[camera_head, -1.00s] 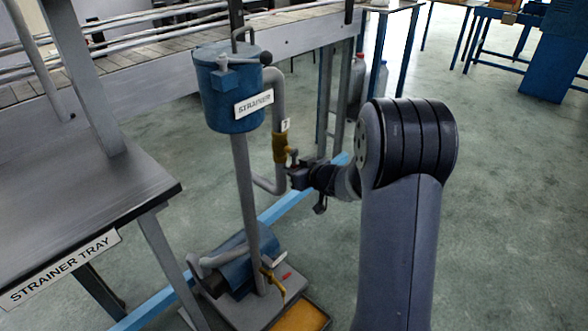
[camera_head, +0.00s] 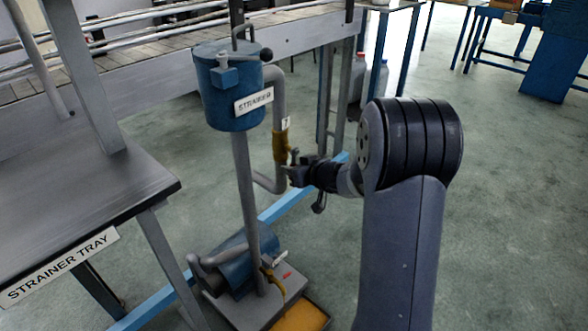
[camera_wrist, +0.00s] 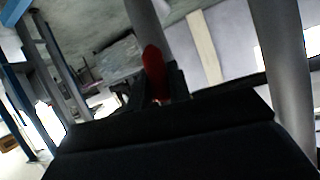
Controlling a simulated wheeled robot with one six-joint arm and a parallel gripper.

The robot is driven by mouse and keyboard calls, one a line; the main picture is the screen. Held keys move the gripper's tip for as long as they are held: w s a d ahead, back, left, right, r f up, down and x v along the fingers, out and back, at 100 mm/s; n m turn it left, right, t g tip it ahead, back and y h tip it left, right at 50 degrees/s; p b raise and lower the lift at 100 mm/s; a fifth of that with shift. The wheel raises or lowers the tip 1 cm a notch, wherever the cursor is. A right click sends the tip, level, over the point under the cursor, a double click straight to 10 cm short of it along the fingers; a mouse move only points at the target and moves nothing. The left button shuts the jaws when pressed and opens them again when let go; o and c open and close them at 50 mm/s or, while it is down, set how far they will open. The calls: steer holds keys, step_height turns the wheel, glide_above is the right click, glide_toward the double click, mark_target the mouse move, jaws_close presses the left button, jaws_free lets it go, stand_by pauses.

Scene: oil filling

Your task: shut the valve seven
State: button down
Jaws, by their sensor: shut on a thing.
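Valve seven (camera_head: 281,146) is a brass-coloured valve on the grey side pipe below the blue strainer (camera_head: 230,95), with a small white tag (camera_head: 285,123) above it. My gripper (camera_head: 291,173) is at the valve's lower right, close to the pipe. In the wrist view the valve's red handle (camera_wrist: 154,68) stands up between my dark fingers, which are shut on it. The handle's lower part is hidden by the gripper. In the head view the grip itself is small and dark.
A strainer tray table (camera_head: 90,215) stands at the left. Below are a blue pump (camera_head: 232,262), another brass valve (camera_head: 272,281) and a yellow-bottomed tray (camera_head: 300,319). A conveyor (camera_head: 150,85) runs behind. The floor to the right is open.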

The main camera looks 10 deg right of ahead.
steer(key=shift+s+a+r+m+g+y+b, duration=0.2)
steer(key=shift+s+a+r+m+g+y, duration=0.35)
steer(key=shift+r+m+y, duration=0.95)
steer(key=shift+s+a+r+m+g+y+b, duration=0.3)
steer(key=shift+a+m+g+y, duration=0.55)
steer(key=shift+m, duration=1.3)
steer(key=shift+s+a+r+m+g+y+b, duration=0.1)
steer(key=shift+s+a+r+m+g+y, duration=0.35)
steer(key=shift+r+m+y, duration=1.1)
steer(key=shift+s+a+f+m, duration=0.1)
steer(key=shift+f+m, duration=0.3)
steer(key=shift+f, duration=0.05)
steer(key=c, duration=1.3)
jaws_free()
steer(key=p+v, duration=0.2)
steer(key=v, duration=0.9)
steer(key=shift+p, duration=0.3)
